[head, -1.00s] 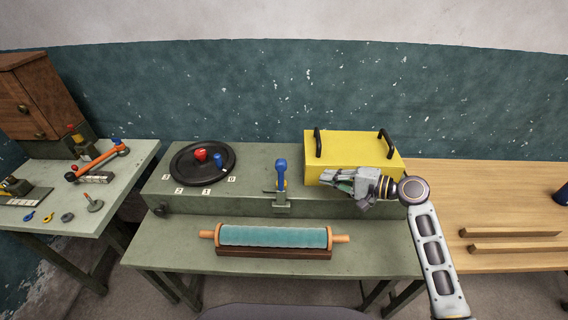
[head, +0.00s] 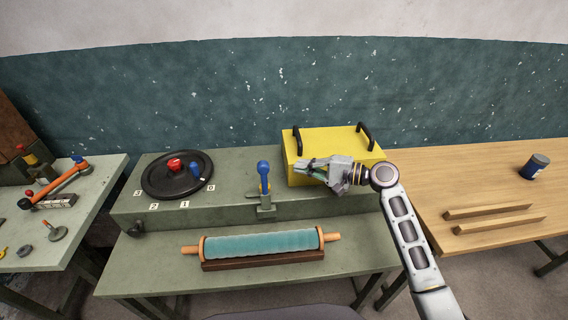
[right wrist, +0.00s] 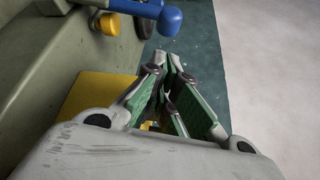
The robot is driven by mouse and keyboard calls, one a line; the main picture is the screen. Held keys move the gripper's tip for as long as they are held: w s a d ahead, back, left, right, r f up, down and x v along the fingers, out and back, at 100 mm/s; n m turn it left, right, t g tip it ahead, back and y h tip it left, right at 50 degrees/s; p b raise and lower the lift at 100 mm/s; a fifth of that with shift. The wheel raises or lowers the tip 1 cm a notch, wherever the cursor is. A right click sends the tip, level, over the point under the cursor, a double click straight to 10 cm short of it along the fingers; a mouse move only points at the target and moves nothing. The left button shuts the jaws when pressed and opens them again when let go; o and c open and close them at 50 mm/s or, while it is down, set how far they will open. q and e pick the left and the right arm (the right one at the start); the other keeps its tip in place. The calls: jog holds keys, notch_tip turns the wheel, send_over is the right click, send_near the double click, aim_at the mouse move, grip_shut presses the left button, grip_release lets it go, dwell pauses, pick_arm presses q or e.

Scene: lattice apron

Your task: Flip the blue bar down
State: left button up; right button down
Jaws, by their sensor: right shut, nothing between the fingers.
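The blue bar (head: 264,174) stands upright on a metal bracket at the front edge of the raised green bench section. In the right wrist view the blue bar (right wrist: 150,9) crosses the top of the picture, with its rounded end beyond my fingertips. My right gripper (head: 300,168) is just right of the bar, in front of the yellow box, and apart from the bar. In the right wrist view the gripper's fingers (right wrist: 170,62) come together at the tips with nothing held. My left gripper is not in view.
A yellow box (head: 330,143) with two black handles sits behind my right gripper. A black dial (head: 160,187) with red and blue knobs lies to the left. A teal roller (head: 262,244) lies in front. A wooden table (head: 475,170) stands at right.

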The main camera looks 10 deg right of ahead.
aim_at(265, 185)
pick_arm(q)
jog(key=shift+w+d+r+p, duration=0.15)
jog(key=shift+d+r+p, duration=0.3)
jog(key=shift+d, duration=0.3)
pick_arm(e)
jog(key=x, duration=0.9)
jog(key=shift+w+a, duration=0.15)
jog(key=shift+a, duration=0.2)
